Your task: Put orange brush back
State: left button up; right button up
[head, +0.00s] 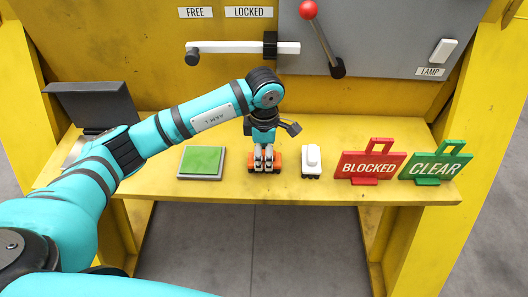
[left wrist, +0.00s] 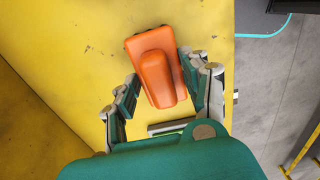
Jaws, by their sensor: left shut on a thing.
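The orange brush (head: 277,160) is at the middle of the yellow shelf, bristle side down. I cannot tell whether it touches the shelf or hangs just above it. My left gripper (head: 264,158) points down over it and is shut on its raised handle, hiding part of it. In the left wrist view the orange brush (left wrist: 148,44) shows its block and rounded handle between the two fingers of the left gripper (left wrist: 160,80). A similar white brush (head: 312,161) stands just to the right on the shelf. My right gripper is not in view.
A green pad (head: 201,161) lies left of the orange brush. Red BLOCKED (head: 370,165) and green CLEAR (head: 436,166) signs stand at the right of the yellow shelf (head: 230,195). A dark open case (head: 92,105) is at the far left. A red-knobbed lever (head: 322,40) and white bar (head: 230,48) are behind.

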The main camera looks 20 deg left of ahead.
aim_at(264, 152)
pick_arm(q)
jog(key=shift+f, duration=0.1)
jog(key=o, duration=1.1)
jog(key=shift+r, duration=0.6)
notch_tip(264, 152, up, 11)
jog(key=b, duration=0.2)
